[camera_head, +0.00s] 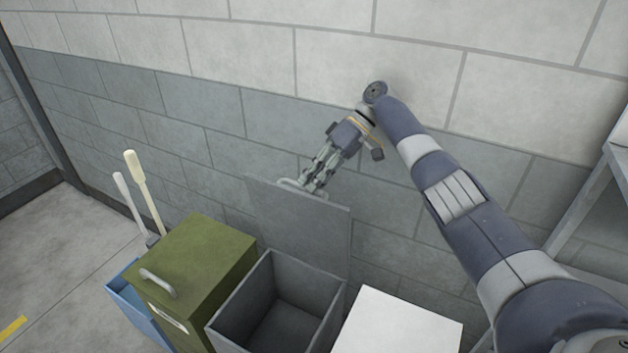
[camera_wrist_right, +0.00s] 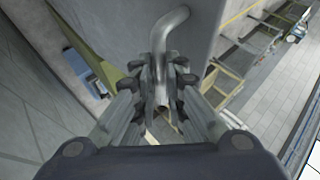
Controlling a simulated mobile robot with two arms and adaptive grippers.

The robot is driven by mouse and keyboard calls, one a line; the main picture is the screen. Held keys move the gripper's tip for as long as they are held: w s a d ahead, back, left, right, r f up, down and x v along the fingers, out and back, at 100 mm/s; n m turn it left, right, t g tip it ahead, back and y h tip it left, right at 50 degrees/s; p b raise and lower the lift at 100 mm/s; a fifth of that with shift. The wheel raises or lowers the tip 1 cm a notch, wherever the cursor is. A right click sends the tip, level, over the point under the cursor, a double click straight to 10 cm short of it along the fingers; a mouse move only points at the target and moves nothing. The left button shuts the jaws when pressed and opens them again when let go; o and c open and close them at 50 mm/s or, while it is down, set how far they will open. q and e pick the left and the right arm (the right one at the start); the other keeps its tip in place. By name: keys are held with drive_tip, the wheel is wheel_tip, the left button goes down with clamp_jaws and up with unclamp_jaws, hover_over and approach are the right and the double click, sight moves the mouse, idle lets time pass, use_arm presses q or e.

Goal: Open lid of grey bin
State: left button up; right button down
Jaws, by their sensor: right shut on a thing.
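The grey bin (camera_head: 224,328) stands open between a green bin and a white one, and its inside shows empty. Its grey lid (camera_head: 300,222) stands raised, near upright, at the back of the bin by the wall. My right gripper (camera_head: 306,184) is at the lid's upper edge, shut on the lid's handle (camera_head: 289,184). In the right wrist view the curved metal handle (camera_wrist_right: 168,32) runs down between the fingers (camera_wrist_right: 162,95); the fingers hide part of it. My left gripper is not in view.
The green bin (camera_head: 205,255) with a closed lid stands to the left, with a blue bin (camera_head: 130,290) beyond it holding two long-handled tools (camera_head: 140,185). A white bin top (camera_head: 400,325) is to the right. The block wall (camera_head: 215,60) is close behind.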

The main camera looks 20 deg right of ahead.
drive_tip(key=c, duration=1.7)
unclamp_jaws()
wheel_tip(320, 180, down, 2)
drive_tip(key=shift+s+d+f, duration=0.15)
drive_tip(key=shift+o, duration=0.2)
drive_tip(key=shift+w+d+f, duration=0.2)
drive_tip(key=shift+w+f, duration=0.05)
drive_tip(key=shift+w, duration=0.3)
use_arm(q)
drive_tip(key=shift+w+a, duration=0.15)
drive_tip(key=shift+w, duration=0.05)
use_arm(e)
wheel_tip(320, 180, up, 11)
drive_tip(key=shift+s+a, duration=0.15)
drive_tip(key=shift+s, duration=0.1)
